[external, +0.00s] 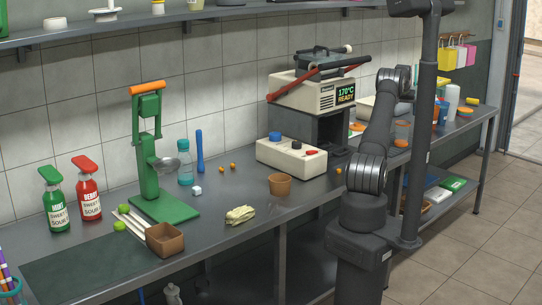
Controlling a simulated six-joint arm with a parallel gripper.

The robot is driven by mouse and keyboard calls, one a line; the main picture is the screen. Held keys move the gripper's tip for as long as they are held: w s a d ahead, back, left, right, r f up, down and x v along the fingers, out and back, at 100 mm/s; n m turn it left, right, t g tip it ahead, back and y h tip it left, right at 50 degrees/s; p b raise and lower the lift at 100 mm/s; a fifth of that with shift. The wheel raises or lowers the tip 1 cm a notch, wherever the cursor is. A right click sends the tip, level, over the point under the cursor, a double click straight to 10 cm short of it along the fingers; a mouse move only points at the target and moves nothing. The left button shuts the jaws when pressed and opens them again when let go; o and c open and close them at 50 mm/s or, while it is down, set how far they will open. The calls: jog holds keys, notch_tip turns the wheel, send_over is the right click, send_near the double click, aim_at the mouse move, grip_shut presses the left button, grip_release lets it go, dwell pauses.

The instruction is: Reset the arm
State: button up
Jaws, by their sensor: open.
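My arm (367,172) rises from its base at the right front of the workbench. My gripper cannot be made out in the external view, so what its jaws are around is hidden. The green press (147,160) with an orange handle stands upright on the left half of the bench. A small metal cup-like part sticks out from its right side.
A shelf (130,22) runs above.

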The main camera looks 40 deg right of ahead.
aim_at(403, 126)
jog(key=x, duration=1)
jog(key=shift+d+f, duration=0.1)
jog(key=shift+f, duration=0.25)
jog(key=shift+d+r, duration=0.1)
jog(key=shift+r, duration=0.1)
jog(key=s+a+r, duration=0.2)
jog(key=s+r, duration=0.9)
jog(key=w+a+r+n, duration=0.1)
jog(key=w+a+r, duration=0.1)
jog(key=a+r, duration=0.4)
jog(key=w+a+r+n+t, duration=0.1)
jog(key=a+r, duration=0.4)
jog(key=a, duration=0.6)
jog(key=w+a+r+n+y, duration=0.1)
jog(key=w+a+r, duration=0.3)
jog(key=a, duration=0.5)
notch_tip(403, 126, up, 3)
jog(key=shift+f+n, duration=0.15)
jog(key=shift+n, duration=0.55)
jog(key=shift+a, duration=0.1)
